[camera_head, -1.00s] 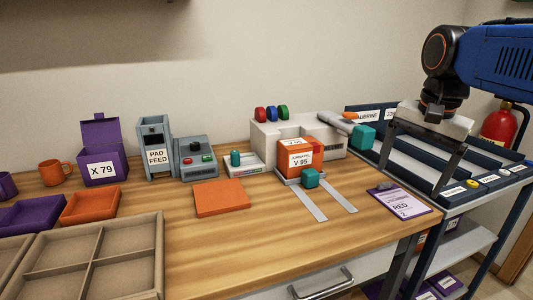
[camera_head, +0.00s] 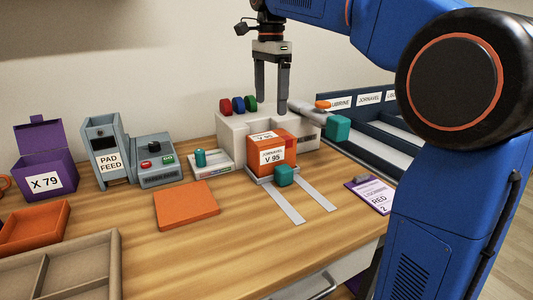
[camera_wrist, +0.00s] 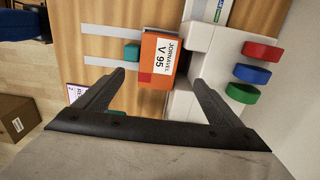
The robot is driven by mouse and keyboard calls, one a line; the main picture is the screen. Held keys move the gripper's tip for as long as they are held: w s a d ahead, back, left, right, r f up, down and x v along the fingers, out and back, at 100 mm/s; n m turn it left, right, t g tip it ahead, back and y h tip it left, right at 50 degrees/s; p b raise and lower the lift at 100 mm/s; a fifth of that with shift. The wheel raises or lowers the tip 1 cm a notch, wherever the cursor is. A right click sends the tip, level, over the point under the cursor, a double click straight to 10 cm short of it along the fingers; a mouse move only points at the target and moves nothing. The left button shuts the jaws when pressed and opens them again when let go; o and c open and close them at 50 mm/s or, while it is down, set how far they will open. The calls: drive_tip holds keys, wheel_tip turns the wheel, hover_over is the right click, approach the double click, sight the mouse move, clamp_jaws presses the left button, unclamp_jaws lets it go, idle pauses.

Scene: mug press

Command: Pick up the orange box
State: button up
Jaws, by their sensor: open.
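The orange box (camera_head: 266,154) carries a white label reading "JORNAVEL V 95". It sits on the small sliding carriage at the front of the white press (camera_head: 233,130), between two pale rails. In the wrist view the orange box (camera_wrist: 153,60) lies ahead of the jaws, roughly midway between them, label facing the camera. My gripper (camera_head: 272,106) points down above and behind the box, over the press. It also shows in the wrist view (camera_wrist: 158,80), with its fingers wide apart and nothing between them. It does not touch the box.
A teal knob (camera_head: 284,175) stands in front of the box, and a teal-ended lever (camera_head: 338,129) sticks out at its right. Red, blue and green discs (camera_head: 238,104) top the press. An orange slab (camera_head: 187,205) and a purple-edged card (camera_head: 371,194) lie on the table.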

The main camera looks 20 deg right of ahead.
sight(271, 136)
wheel_tip(271, 136, down, 15)
drive_tip(key=shift+s+d+r, duration=0.15)
drive_tip(key=shift+r, duration=0.05)
idle(0.5)
drive_tip(key=c, duration=1.4)
drive_tip(key=shift+o, duration=0.2)
drive_tip(key=shift+r, duration=0.1)
